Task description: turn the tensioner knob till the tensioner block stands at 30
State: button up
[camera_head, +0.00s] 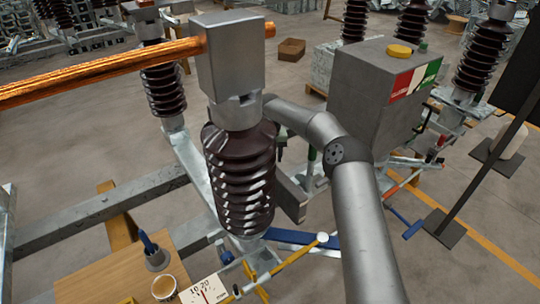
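A white scale card (207,292) at the bottom edge shows the marks 10 and 20 and a thin red line close to the 20. The card is cut off by the frame, and no mark of 30 shows. I cannot pick out the tensioner knob or the tensioner block for sure. A yellow rod (285,262) with a white ball end (322,238) runs up to the right beside the card. My grey arm rises from the bottom right, bends, and passes behind the brown ribbed insulator (238,175). My gripper is hidden there.
A copper bar (100,72) runs from the left into the metal head (231,60) above the insulator. A grey box (362,95) with a yellow cap stands behind my arm. A wooden board (110,283) holds a cup (164,288) and a pen holder (156,258).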

jog(key=c, duration=1)
jog(key=shift+m, duration=0.4)
jog(key=m+b, duration=0.1)
jog(key=m, duration=0.2)
jog(key=shift+m+b, duration=0.3)
jog(key=shift+b, duration=0.1)
jog(key=m+b, duration=0.1)
jog(key=m, duration=0.9)
jog(key=shift+b, duration=0.35)
jog(key=shift+m, duration=2.2)
